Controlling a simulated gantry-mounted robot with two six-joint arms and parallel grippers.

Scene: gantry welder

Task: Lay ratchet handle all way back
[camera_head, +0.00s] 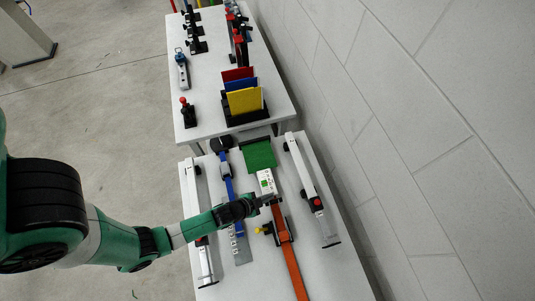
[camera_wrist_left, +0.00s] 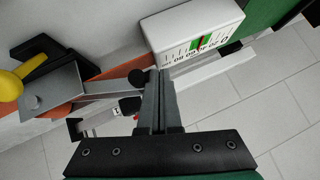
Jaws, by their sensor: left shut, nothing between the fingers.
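The orange strap (camera_head: 290,262) runs lengthwise over the near table, with the ratchet on it near my gripper. In the left wrist view the ratchet shows as a grey metal plate (camera_wrist_left: 50,92) with dark pins and narrow metal bars (camera_wrist_left: 112,86) reaching toward my fingers. I cannot tell the handle's exact angle. My left gripper (camera_head: 266,200) is shut and empty. Its fingertips (camera_wrist_left: 159,76) are by the end of the ratchet's bars, below the white gauge box; whether they touch the bars is unclear. My right gripper is not in view.
The white gauge box (camera_head: 266,183) stands just beyond my gripper, near a green panel (camera_head: 259,154). A yellow knob (camera_head: 266,229) sits left of the ratchet. A blue strap (camera_head: 229,190) and white rails (camera_head: 313,192) flank it. The wall is at the right.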

